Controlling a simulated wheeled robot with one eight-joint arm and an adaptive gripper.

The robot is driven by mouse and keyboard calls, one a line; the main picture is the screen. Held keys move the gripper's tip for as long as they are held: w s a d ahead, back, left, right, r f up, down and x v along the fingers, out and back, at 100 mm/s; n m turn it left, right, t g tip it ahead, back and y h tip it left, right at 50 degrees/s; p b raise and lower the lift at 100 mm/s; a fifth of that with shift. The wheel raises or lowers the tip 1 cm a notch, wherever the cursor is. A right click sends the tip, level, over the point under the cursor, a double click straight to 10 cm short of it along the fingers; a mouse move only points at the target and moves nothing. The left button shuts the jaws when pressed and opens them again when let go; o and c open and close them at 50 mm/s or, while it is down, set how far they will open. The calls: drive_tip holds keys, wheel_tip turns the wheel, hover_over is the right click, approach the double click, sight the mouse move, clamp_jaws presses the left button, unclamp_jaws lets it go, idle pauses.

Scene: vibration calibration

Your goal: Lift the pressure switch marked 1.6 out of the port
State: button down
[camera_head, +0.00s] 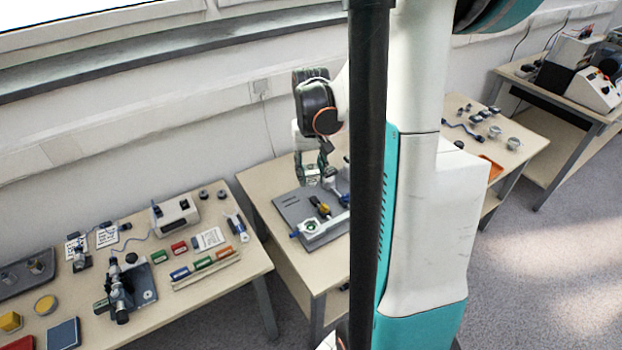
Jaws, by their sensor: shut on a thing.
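My gripper (324,176) points down over the grey plate (286,208) on the middle table. It is shut on a small part at the plate's far side, which looks like a pressure switch but is mostly hidden by the fingers. I cannot read any marking, and cannot tell whether the part is still seated in its port. A pale pipe fitting with blue ends (310,226) lies along the near side of the plate. A yellow and black part (322,208) stands between it and my gripper. My column and arm hide the plate's right side.
The left table (200,285) holds a microscope-like device (122,290), a white box (176,214), and several coloured blocks. Small metal parts and an orange tray (490,168) lie on the table at right. A wall and sill run behind the tables.

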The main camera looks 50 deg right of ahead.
sight(311, 169)
drive_tip(key=shift+r+p, duration=1.45)
drive_tip(key=shift+r, duration=0.8)
